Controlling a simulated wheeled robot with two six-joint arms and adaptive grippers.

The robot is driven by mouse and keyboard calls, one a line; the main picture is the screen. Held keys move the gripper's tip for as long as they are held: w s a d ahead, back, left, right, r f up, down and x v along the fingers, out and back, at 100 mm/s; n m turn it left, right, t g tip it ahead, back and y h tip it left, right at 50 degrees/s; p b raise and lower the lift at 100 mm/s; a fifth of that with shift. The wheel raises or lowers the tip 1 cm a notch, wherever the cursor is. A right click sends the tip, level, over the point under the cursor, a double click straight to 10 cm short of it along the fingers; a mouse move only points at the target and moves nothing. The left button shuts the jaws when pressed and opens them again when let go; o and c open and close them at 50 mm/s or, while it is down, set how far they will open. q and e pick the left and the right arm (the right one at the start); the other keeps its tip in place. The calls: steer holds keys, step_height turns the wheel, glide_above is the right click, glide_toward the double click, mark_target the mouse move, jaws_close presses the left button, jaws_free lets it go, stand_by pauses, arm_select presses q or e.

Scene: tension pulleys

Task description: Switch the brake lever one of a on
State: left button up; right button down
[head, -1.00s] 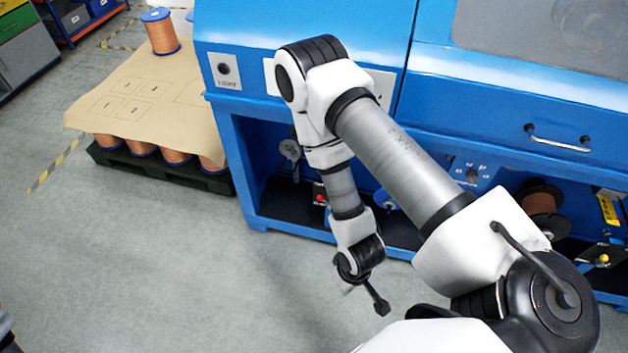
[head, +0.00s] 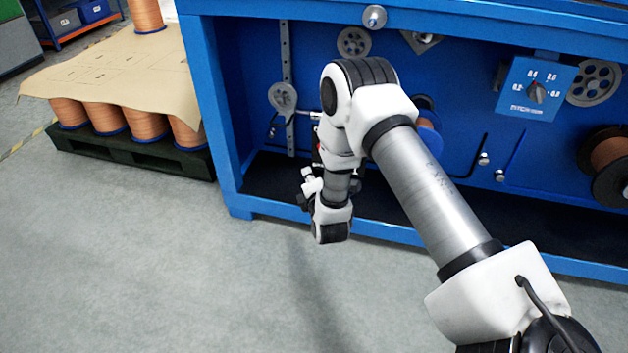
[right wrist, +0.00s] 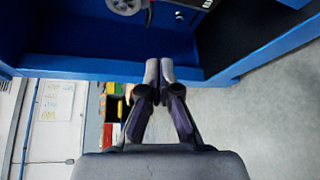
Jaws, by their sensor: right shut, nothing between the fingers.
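The blue machine cabinet (head: 225,110) has black bent levers with silver knobs in its bay. One lever (head: 483,158) is right of my arm, with another (head: 508,165) close beside it. A small black lever (head: 272,128) sits near the grey pulley (head: 283,96) at the left. I cannot tell which one is brake lever one of a. My right gripper (right wrist: 166,70) is shut and empty in the right wrist view, apart from the levers, in front of the bay. In the head view my arm hides much of it. My left gripper is not in view.
A dial panel (head: 537,88) and a copper wire spool (head: 606,153) are at the right of the bay. A blue lower beam (head: 400,232) crosses the cabinet front. A pallet (head: 130,155) of copper spools stands at left. The grey floor (head: 150,270) in front is clear.

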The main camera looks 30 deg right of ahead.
steer(key=b+x, duration=0.5)
steer(key=x, duration=0.5)
steer(key=shift+s+d+r+b, duration=0.45)
steer(key=shift+s+d, duration=0.1)
steer(key=shift+d, duration=0.25)
steer(key=shift+s+d+r+b, duration=0.3)
steer(key=shift+s+d+r, duration=0.25)
steer(key=shift+d, duration=0.3)
steer(key=shift+f, duration=0.1)
